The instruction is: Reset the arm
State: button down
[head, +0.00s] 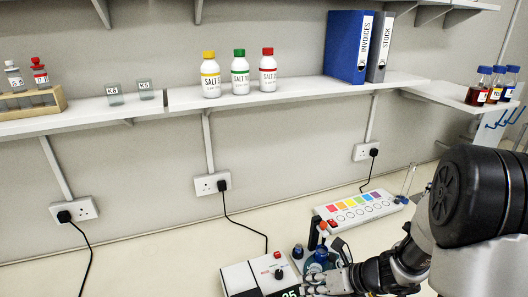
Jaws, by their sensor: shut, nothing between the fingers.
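My gripper (318,283) is low in the head view, right of the middle, near the picture's bottom edge. It is shut and empty. A blue-capped bottle (318,259) and a dark upright stand with a red top (322,232) are just behind my gripper. Whether my fingers touch any of these cannot be told. My arm reaches in from the right.
A white panel with coloured squares (357,209) lies behind on the bench (150,262). Shelves above hold salt bottles (239,76), binders (349,47), beakers (115,95), a wooden rack (33,108) and dark bottles (479,88). Black cables hang from sockets. The bench's left is mostly clear.

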jog(key=s+a+r+n+g+b, duration=0.2)
jog(key=s+a+r+n, duration=0.4)
jog(key=n, duration=0.4)
jog(key=s+d+r+n+h+b, duration=0.2)
jog(key=s+n, duration=0.5)
jog(key=n, duration=0.4)
jog(key=s+d+r+n+t+h+b, duration=0.1)
jog(key=s+d+r+n+h, duration=0.3)
jog(key=s+n, duration=0.4)
jog(key=shift+s+r+n+h+b, duration=0.35)
jog(key=shift+n+h+b, duration=0.45)
jog(key=shift+n, duration=1.1)
